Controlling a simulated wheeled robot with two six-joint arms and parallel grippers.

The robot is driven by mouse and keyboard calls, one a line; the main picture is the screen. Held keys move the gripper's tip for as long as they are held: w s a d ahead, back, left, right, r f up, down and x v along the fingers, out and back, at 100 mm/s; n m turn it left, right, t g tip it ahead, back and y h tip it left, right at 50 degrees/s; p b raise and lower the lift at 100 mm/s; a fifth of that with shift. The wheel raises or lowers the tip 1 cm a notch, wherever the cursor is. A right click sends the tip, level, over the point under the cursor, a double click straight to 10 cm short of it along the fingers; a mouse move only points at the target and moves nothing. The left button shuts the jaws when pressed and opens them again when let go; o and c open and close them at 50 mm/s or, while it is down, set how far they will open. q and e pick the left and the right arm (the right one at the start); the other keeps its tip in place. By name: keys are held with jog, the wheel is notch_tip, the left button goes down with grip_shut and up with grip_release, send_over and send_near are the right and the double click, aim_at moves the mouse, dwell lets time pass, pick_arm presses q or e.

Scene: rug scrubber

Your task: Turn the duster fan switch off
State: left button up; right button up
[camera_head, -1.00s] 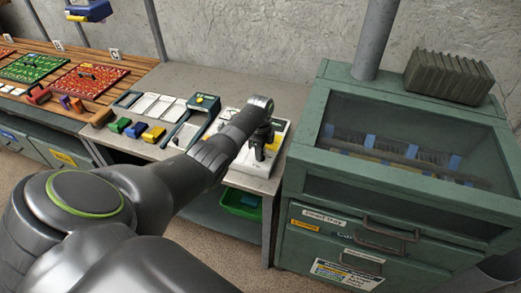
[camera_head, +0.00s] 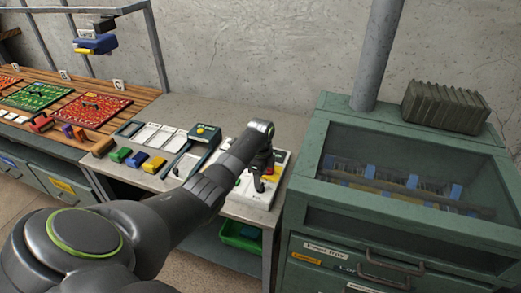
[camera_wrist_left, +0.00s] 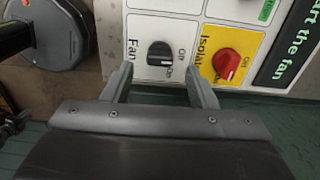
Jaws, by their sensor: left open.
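The fan switch (camera_wrist_left: 160,53) is a black rotary knob on a white panel marked "Fan", with "Off" and "On" lettering beside it in the left wrist view. Which mark it points to is hard to tell. My left gripper (camera_wrist_left: 160,82) is open, its two fingers apart just below the knob in that view, with nothing between them. In the head view my left gripper (camera_head: 262,186) hangs over the white control panel (camera_head: 281,158) on the bench, and my arm hides the fan switch. My right gripper is not in view.
A red isolator knob (camera_wrist_left: 227,63) on a yellow plate is close beside the right finger. A green cabinet (camera_head: 400,215) with a glass top stands right of the bench (camera_head: 250,115). A green bin (camera_head: 240,236) sits below.

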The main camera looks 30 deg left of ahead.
pick_arm(q)
notch_tip(320, 180, up, 14)
jog(key=b, duration=0.1)
jog(key=shift+r, duration=0.2)
jog(key=shift+f, duration=0.1)
dwell(0.3)
